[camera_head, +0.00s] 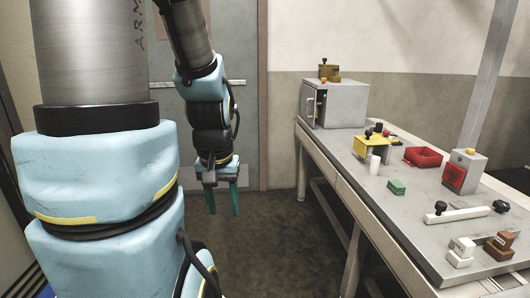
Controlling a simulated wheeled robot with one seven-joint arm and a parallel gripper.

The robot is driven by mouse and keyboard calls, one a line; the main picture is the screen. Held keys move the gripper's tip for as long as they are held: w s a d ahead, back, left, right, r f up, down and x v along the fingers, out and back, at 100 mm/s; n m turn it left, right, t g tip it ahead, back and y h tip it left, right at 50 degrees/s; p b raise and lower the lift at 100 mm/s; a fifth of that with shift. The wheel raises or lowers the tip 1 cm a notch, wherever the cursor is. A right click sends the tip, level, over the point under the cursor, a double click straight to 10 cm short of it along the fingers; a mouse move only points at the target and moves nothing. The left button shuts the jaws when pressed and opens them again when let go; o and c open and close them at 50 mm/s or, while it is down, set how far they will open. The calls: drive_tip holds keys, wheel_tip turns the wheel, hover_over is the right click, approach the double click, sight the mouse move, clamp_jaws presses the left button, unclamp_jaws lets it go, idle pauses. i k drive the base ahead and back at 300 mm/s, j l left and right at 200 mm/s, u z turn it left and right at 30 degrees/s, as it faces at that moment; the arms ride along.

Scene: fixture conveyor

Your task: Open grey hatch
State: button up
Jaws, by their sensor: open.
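A grey box (345,103) stands at the far left end of the table. Its front face on the left carries what looks like the grey hatch (310,105), which appears shut, with a small dark handle or gap at its edge. My gripper (224,212) hangs pointing down over the floor, to the left of the table and apart from the box. Its green fingers are spread with nothing between them.
The table (408,222) holds a yellow fixture (371,146), a white cylinder (374,165), a green block (397,187), a red tray (423,157) and a grey box with a red front (463,171). A brown block (329,71) sits on the grey box. Floor left of the table is clear.

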sight(309, 94)
drive_tip(key=i, duration=2)
drive_tip(key=i+u, duration=0.15)
drive_tip(key=i, duration=0.65)
drive_tip(key=i+l+u, duration=0.1)
drive_tip(key=i+l, duration=0.15)
drive_tip(key=i, duration=0.55)
